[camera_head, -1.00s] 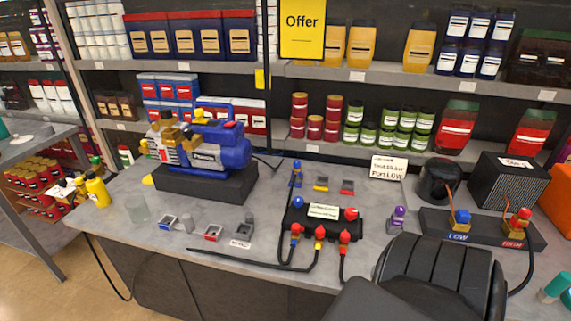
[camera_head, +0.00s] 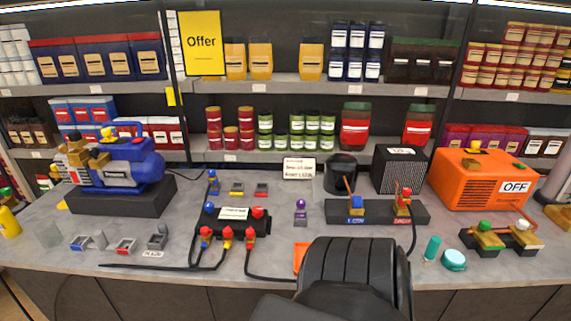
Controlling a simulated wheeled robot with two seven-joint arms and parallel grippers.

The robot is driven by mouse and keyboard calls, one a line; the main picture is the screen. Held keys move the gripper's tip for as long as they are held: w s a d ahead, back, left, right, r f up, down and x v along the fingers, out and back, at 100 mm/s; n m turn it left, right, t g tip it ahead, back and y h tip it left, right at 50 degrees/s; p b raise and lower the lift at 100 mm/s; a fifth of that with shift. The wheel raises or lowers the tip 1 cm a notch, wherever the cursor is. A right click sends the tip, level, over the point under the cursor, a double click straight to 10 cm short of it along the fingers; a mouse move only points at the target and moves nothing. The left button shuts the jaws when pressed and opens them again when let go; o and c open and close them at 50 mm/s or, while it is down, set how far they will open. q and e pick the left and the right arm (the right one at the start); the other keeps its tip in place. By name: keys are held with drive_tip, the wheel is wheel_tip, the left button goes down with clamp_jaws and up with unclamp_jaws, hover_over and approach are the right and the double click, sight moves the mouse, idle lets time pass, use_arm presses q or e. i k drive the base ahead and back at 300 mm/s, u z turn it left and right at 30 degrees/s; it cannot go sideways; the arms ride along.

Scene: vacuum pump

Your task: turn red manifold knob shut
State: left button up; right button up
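The manifold (camera_head: 232,227) is a black block with a white label, lying on the grey bench left of the middle. Its red knob (camera_head: 257,212) is on top at the right end, and a blue knob (camera_head: 209,208) is on top at the left end. Several hoses with red and yellow fittings (camera_head: 227,234) leave its front edge. The red knob is uncovered, with nothing touching it. A black ribbed arm part of mine stands in the foreground, right of and nearer than the manifold. No gripper fingers show, so I see neither gripper.
A blue vacuum pump (camera_head: 120,165) stands on a black base at the left. A rack (camera_head: 377,213) with blue and red fittings is right of centre. An orange machine (camera_head: 482,180) marked OFF stands at the right. Black hoses lie along the bench front.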

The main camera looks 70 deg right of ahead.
sight(257, 212)
drive_tip(key=z, duration=0.05)
drive_tip(key=k, duration=0.95)
drive_tip(key=z, duration=2.25)
drive_tip(key=i, duration=0.35)
drive_tip(key=z, duration=0.1)
